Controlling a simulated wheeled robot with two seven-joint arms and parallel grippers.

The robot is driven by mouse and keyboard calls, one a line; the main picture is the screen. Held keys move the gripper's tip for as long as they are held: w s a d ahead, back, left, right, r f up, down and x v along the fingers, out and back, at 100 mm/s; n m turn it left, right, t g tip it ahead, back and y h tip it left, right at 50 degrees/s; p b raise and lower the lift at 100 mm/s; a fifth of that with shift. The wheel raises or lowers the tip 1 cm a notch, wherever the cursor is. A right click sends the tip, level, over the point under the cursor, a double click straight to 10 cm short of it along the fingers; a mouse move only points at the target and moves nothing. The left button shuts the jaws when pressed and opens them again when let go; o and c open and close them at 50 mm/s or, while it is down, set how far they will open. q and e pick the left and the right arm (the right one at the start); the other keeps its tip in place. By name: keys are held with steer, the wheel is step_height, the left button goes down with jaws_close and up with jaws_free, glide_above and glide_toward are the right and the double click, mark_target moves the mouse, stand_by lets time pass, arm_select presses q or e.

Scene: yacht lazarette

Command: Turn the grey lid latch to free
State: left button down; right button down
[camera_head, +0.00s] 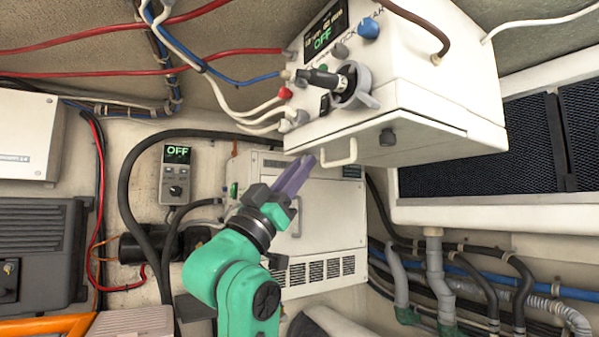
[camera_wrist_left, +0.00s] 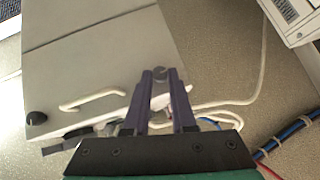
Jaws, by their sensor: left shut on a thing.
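The grey lid latch (camera_wrist_left: 160,73) is a small round knob on the lid's face, seen between my fingertips in the left wrist view. My left gripper (camera_head: 309,160) reaches up from below to the lid's left end, and its purple fingers also show in the left wrist view (camera_wrist_left: 160,78). The fingers are shut on the latch and hide it in the head view. The pale lid (camera_head: 430,140) appears closed and carries a white handle (camera_head: 340,154) and a dark knob (camera_head: 388,137). Which way the latch points cannot be made out. My right gripper is out of view.
The white box (camera_head: 430,80) above the lid has a lit OFF display (camera_head: 322,38), a blue knob (camera_head: 369,28) and a black-handled grey rotary switch (camera_head: 352,84). White cables (camera_head: 262,112) hang close to its left side. A white vented cabinet (camera_head: 330,215) stands behind my arm.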

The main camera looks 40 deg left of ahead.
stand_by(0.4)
arm_select(q)
steer(key=c, duration=0.7)
jaws_free()
steer(key=shift+w, duration=0.1)
steer(key=shift+c, duration=0.2)
steer(key=b+v, duration=0.8)
steer(key=v, duration=0.6)
steer(key=shift+s+f, duration=0.2)
steer(key=shift+a, duration=0.1)
